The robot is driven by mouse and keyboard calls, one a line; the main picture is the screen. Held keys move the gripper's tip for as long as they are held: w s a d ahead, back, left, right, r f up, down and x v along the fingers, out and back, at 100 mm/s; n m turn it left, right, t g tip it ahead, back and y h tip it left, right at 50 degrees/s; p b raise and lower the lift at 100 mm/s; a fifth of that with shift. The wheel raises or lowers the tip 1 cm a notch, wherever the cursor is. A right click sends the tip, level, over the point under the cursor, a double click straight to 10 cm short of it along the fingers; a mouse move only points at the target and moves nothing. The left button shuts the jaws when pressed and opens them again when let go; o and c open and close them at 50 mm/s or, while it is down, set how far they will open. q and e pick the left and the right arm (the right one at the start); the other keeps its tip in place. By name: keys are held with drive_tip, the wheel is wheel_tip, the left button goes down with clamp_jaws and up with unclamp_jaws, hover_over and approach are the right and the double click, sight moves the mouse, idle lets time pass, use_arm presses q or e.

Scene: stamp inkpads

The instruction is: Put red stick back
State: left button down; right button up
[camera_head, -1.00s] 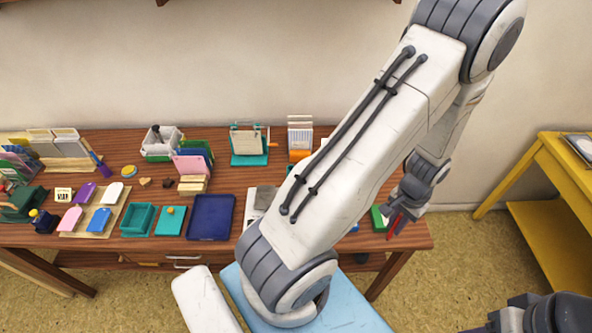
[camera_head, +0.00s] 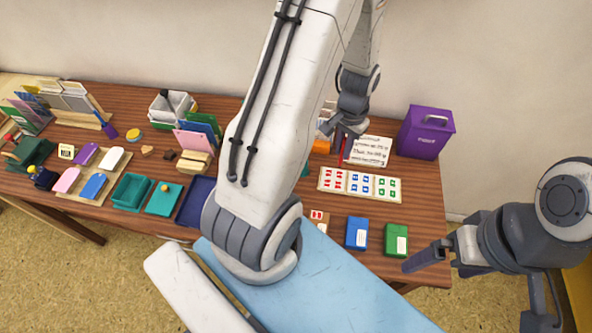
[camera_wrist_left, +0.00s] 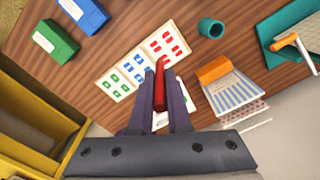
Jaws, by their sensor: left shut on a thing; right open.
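My left gripper (camera_head: 346,136) is shut on the red stick (camera_head: 340,152), above the back of the table. In the left wrist view the red stick (camera_wrist_left: 161,75) is between the fingertips of that gripper (camera_wrist_left: 160,92) and juts out past them, in front of the card with red, blue and green marks (camera_wrist_left: 110,76). This card (camera_head: 360,196) lies flat on the table in the head view. A teal cup (camera_wrist_left: 211,28) stands beyond the card in the left wrist view. My right gripper (camera_head: 428,260) is open and empty at the table's right front edge.
A blue box (camera_head: 357,232), a green box (camera_head: 396,240) and a partly hidden box with red marks (camera_head: 318,218) stand at the front. A purple box (camera_head: 426,132) is back right. A white text sheet (camera_head: 370,150) lies behind the card. My left arm hides the table's middle.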

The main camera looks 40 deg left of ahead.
use_arm(q)
drive_tip(key=s+a+b, duration=0.3)
drive_tip(key=a+b, duration=0.2)
drive_tip(key=a, duration=0.5)
drive_tip(key=f, duration=0.9)
drive_tip(key=shift+s+a+f+p, duration=0.15)
drive_tip(key=shift+a+f+p, duration=0.1)
drive_tip(key=shift+a+p, duration=0.1)
use_arm(e)
wheel_tip(320, 180, down, 6)
drive_tip(key=shift+f, duration=0.15)
use_arm(q)
drive_tip(key=shift+f, duration=0.15)
drive_tip(key=c, duration=0.9)
unclamp_jaws()
use_arm(e)
drive_tip(key=shift+f, duration=0.1)
